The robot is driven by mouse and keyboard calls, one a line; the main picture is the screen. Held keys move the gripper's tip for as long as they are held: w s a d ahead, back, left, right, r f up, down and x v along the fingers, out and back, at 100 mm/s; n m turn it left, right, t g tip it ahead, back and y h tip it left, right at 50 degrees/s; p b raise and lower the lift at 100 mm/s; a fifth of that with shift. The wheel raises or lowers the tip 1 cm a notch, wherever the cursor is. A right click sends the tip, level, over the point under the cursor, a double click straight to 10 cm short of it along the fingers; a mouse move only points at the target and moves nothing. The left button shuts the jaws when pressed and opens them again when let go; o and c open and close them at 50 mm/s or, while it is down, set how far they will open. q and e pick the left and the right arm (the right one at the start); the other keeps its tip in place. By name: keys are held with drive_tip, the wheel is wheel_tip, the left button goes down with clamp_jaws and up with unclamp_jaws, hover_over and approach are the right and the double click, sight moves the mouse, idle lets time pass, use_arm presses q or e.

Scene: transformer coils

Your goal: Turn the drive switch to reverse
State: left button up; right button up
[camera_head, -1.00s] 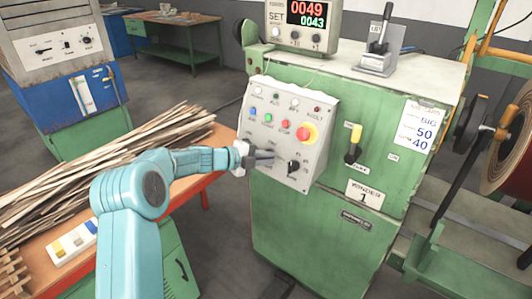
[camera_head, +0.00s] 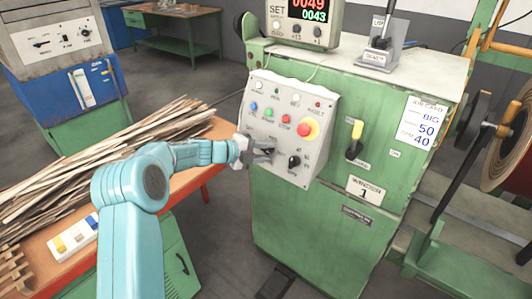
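The white sloped control panel (camera_head: 312,104) is on the front of the green winding machine. A dark rotary switch (camera_head: 268,151) sits low on its left side, mostly hidden by my gripper; its label is too small to read. My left gripper (camera_head: 264,151) is at this switch, with its grey fingers apart, one above and one below the dark knob. Whether they touch it I cannot tell. A second black rotary knob (camera_head: 294,161) is just to the right, clear of the fingers. My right gripper is not in view.
A yellow-handled lever (camera_head: 355,139) is further right. An orange bench (camera_head: 192,181) with wooden strips lies under my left arm.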

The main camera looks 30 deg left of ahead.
use_arm(q)
drive_tip(key=shift+f, duration=0.1)
drive_tip(key=shift+s+d+r, duration=0.1)
drive_tip(key=shift+d+r, duration=0.15)
drive_tip(key=shift+d, duration=0.1)
drive_tip(key=shift+a+f, duration=0.1)
drive_tip(key=shift+a, duration=0.1)
drive_tip(key=v, duration=1.6)
drive_tip(key=shift+s+b, duration=0.15)
drive_tip(key=shift+b, duration=0.3)
